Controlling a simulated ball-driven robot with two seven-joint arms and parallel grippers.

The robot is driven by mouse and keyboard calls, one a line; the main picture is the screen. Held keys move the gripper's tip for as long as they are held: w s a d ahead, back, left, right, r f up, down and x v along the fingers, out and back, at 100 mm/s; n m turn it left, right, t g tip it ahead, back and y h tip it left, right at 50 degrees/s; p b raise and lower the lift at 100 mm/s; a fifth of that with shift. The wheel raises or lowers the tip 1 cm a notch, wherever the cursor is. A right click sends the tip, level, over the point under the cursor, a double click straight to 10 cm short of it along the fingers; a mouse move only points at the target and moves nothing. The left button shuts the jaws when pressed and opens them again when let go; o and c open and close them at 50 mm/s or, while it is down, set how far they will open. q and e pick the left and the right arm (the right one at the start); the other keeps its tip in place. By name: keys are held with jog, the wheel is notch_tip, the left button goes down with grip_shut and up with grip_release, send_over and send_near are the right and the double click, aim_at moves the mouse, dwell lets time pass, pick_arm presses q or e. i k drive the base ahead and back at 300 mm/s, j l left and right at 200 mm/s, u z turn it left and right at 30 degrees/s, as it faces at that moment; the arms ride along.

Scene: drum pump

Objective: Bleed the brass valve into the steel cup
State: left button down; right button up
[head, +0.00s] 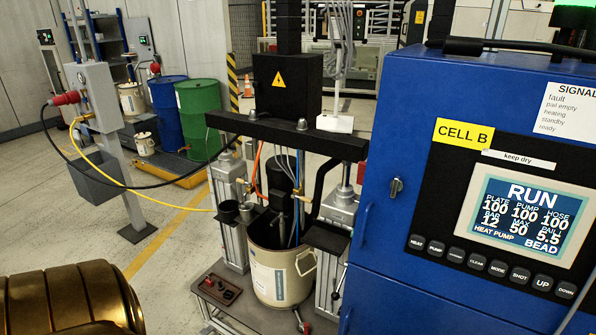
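The drum pump stands in the middle of the head view, with its dark column (283,172) reaching down into a cream pail (278,275). A small brass-coloured fitting (303,198) shows at the column's right side; it is too small to tell whether it is the brass valve or how its handle stands. Neither of my grippers is in view.
A blue control cabinet (400,130) fills the right; its screen (527,215) reads RUN. A black crossbeam (285,135) spans the pump. A yellow hose (130,185) and black cable cross at left. A green drum (199,118) and blue drum (168,105) stand behind.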

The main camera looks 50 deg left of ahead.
aim_at(240, 181)
jog(key=j+u, duration=0.2)
jog(key=u, duration=1.2)
jog(key=i+j, duration=0.25)
jog(key=j, duration=0.15)
jog(key=i+j+u, duration=0.15)
jog(key=i+j, duration=0.1)
jog(key=j, duration=0.1)
